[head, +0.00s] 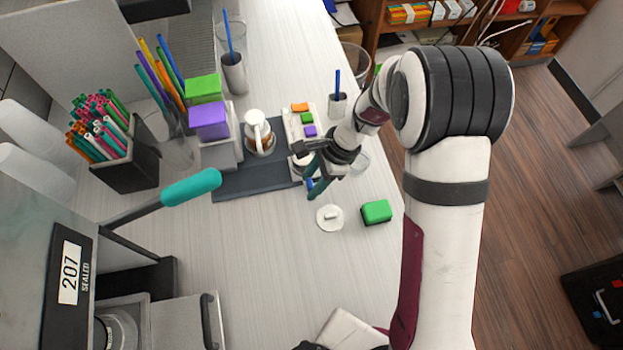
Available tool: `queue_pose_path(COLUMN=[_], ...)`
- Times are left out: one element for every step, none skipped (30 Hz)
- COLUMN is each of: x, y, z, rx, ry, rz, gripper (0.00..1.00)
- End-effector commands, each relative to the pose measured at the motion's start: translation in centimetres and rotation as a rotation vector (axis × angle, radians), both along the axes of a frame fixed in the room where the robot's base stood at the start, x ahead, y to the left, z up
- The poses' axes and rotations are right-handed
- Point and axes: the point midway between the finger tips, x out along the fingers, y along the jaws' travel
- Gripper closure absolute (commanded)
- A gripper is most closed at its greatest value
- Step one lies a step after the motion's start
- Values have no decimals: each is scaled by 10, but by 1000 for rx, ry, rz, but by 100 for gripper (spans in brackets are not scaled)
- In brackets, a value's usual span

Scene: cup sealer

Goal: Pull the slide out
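The cup sealer (45,235) stands at the lower left, with a display reading "207 SEALED". Its slide (175,322) shows low in the head view, with a dark upright handle (209,322) at its right end. A round cup holder or cup (118,330) shows left of the slide's front plate, cut off by the picture's lower edge. How far the slide is out is hard to tell. My gripper (305,168) is far up and right of the handle, over the counter by the dark mat. Its fingers look spread, and it appears to hold nothing.
The sealer's teal lever (191,187) sticks out above the slide. A white lid (330,217) and a green block (376,211) lie below my gripper. A glass pot (259,135) stands on the dark mat (240,182). Bare counter lies between lid and handle.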

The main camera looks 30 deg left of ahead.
Motion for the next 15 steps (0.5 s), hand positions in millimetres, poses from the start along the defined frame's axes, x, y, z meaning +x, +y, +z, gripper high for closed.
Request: queue_pose_path(x=[0, 0, 0, 0, 1, 2, 4, 5, 8, 10, 12, 15, 17, 19, 22], y=[0, 0, 0, 0, 0, -1, -2, -4, -6, -8, -10, -13, -15, -17, -21], z=[0, 0, 1, 2, 4, 8, 12, 17, 25, 32, 39, 48, 56, 64, 74], rx=[0, 1, 1, 1, 2, 3, 3, 4, 4, 3, 4, 5, 3, 4, 3], ry=[0, 1, 1, 0, 0, 0, -1, -2, -3, -3, -4, -5, -5, -4, -5], rz=[0, 0, 0, 0, 1, -1, -1, -1, -2, -2, -2, -3, -2, -2, -2], gripper=[52, 52, 52, 52, 52, 52, 52, 52, 52, 52, 52, 52, 52, 52, 52])
